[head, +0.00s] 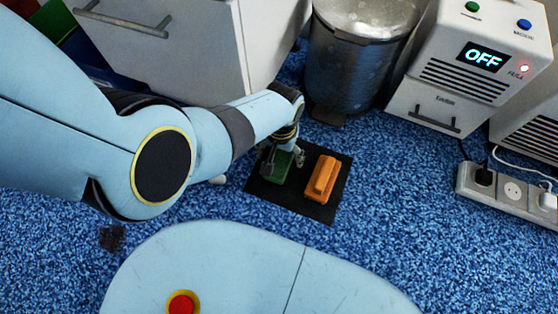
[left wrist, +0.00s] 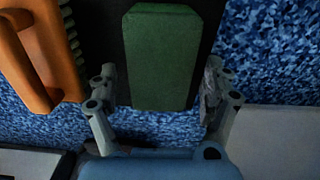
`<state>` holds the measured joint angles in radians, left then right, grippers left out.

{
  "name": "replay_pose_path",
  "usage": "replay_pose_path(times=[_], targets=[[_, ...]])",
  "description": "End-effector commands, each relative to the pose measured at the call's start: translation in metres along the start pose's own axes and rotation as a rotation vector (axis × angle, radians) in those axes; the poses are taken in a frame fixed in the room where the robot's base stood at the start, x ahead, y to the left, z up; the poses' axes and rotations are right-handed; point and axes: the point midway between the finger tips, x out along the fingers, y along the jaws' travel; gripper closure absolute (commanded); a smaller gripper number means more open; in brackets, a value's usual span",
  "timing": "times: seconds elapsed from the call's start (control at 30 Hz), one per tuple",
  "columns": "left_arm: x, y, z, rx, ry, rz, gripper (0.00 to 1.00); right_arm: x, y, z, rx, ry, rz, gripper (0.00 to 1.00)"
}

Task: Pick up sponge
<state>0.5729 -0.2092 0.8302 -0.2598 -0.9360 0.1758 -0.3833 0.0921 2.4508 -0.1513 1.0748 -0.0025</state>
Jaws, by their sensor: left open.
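The green sponge (head: 281,167) is a block on a black mat (head: 318,211) on the floor, partly hidden by my left gripper in the head view. My left gripper (head: 283,153) points down at it. In the left wrist view the sponge (left wrist: 162,55) shows between the two spread fingers of my left gripper (left wrist: 159,82). There is a gap on each side, so the gripper is open and holds nothing. I cannot tell how far the fingertips are above the mat. My right gripper is not in view.
An orange brush (head: 321,179) with a handle lies on the mat close to the sponge. A metal bin (head: 356,65) and a white drawer cabinet (head: 180,45) stand behind. A white machine reading OFF (head: 470,55) and a power strip (head: 508,190) are at right.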

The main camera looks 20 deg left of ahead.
Motion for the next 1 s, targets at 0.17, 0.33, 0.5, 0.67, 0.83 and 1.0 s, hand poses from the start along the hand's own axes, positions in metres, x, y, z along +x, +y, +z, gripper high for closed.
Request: replay_pose_path(times=[0.17, 0.33, 0.5, 0.67, 0.83, 1.0], targets=[[0.0007, 0.0001, -0.0005, 0.0, 0.001, 0.0, 0.17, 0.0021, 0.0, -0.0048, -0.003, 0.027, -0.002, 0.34], [0.0005, 0.0001, -0.0004, 0.0, 0.001, 0.0, 0.23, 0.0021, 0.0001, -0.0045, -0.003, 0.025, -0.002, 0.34], [0.0006, 0.0001, -0.0002, 0.0, 0.0, 0.0, 0.45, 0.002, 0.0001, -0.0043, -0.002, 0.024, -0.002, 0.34], [0.0007, 0.0001, -0.0001, 0.0, 0.0, 0.0, 0.59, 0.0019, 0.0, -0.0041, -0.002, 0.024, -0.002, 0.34], [0.0008, 0.0001, 0.0001, 0.0, 0.0, 0.0, 0.6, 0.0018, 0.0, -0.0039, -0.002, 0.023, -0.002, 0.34], [0.0001, -0.0001, 0.0001, 0.0, 0.0, 0.0, 0.6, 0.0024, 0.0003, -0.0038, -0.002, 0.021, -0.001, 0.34]])
